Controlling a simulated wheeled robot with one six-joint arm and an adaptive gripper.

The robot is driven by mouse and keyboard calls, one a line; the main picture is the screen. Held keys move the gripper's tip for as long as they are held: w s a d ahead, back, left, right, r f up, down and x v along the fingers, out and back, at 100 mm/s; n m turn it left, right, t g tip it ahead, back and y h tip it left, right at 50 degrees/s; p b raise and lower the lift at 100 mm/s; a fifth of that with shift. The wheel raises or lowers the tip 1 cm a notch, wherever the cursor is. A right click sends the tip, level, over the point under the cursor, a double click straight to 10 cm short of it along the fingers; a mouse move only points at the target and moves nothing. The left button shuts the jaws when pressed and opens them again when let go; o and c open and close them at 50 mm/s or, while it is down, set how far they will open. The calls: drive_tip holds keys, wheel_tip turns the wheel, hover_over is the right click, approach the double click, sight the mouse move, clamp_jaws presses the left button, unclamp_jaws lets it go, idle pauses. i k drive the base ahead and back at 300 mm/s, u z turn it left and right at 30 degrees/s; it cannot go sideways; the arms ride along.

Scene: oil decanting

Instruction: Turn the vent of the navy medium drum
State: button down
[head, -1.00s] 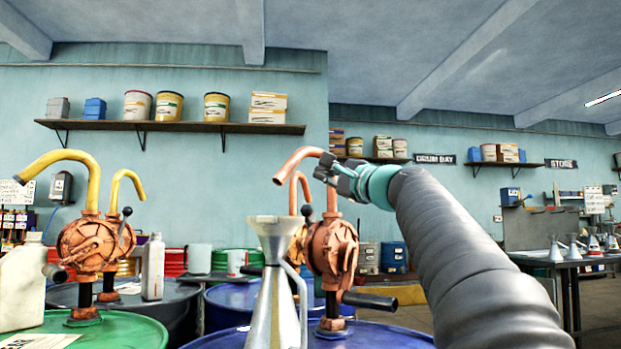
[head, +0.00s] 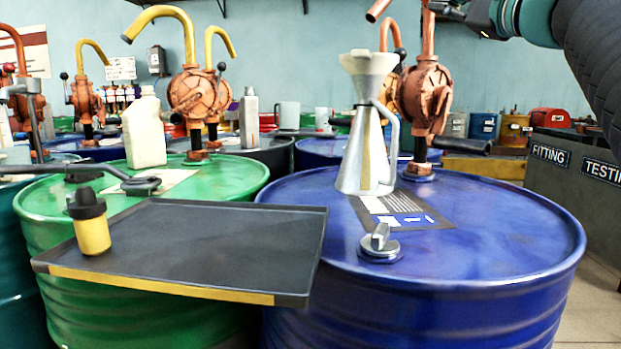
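The navy drum (head: 500,235) stands at front right with its top in view. Its vent (head: 380,243), a small metal cap with a raised wing, sits near the front rim of the drum top. My gripper (head: 450,10) is at the top edge of the head view, above and to the right of the vent and well apart from it. It appears close to the orange pump's upright pipe; whether they touch is unclear. The fingers are small and partly cut off, so their opening cannot be made out.
On the navy drum stand a metal funnel jug (head: 362,140) behind the vent and an orange hand pump (head: 427,95). A black tray (head: 200,245) overhangs the green drum (head: 235,175) at left, with a yellow black-capped bottle (head: 91,222) on it. The drum's right front top is clear.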

sight(375, 245)
drive_tip(key=k, duration=0.95)
drive_tip(key=z, duration=0.05)
